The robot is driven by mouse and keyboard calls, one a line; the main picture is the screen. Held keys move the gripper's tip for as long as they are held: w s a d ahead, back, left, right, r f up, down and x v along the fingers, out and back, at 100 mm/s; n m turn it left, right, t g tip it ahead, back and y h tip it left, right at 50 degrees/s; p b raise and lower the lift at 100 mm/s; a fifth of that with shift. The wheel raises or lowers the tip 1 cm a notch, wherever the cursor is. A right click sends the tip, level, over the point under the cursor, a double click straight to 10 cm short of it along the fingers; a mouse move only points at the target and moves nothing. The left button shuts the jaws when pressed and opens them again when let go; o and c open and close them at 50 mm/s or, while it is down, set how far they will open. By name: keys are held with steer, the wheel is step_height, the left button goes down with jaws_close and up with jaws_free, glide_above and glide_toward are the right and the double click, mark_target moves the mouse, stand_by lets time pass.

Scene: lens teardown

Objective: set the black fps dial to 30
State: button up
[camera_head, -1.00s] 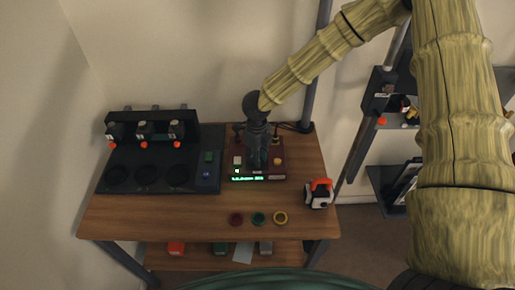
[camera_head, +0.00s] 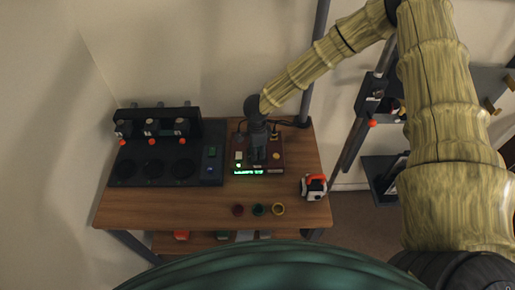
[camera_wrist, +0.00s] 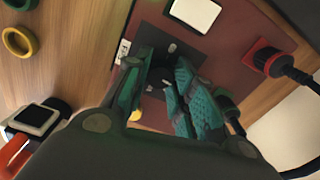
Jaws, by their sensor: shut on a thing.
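The dark red control box (camera_head: 240,161) stands on the wooden table, with a lit green display (camera_head: 258,171) on its front whose text is too small to read. My gripper (camera_head: 257,157) points down over the box. In the wrist view my teal fingers (camera_wrist: 160,88) close around the black fps dial (camera_wrist: 160,72), which sits on a dark square plate on the red panel (camera_wrist: 228,62). The fingers hide much of the dial, and I cannot read its setting. A small white label (camera_wrist: 122,52) lies beside the plate.
A dark station (camera_head: 153,168) with several round wells stands left of the box. Red, green and yellow rings (camera_head: 278,209) lie in front. A white and orange device (camera_head: 314,187) sits at the right edge. A red cable plug (camera_wrist: 268,60) and a white button (camera_wrist: 195,13) are near my fingers.

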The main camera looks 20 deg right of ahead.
steer(key=shift+n, duration=0.5)
steer(key=o, duration=1.1)
steer(key=shift+c, duration=0.2)
step_height(320, 180, up, 12)
stand_by(0.3)
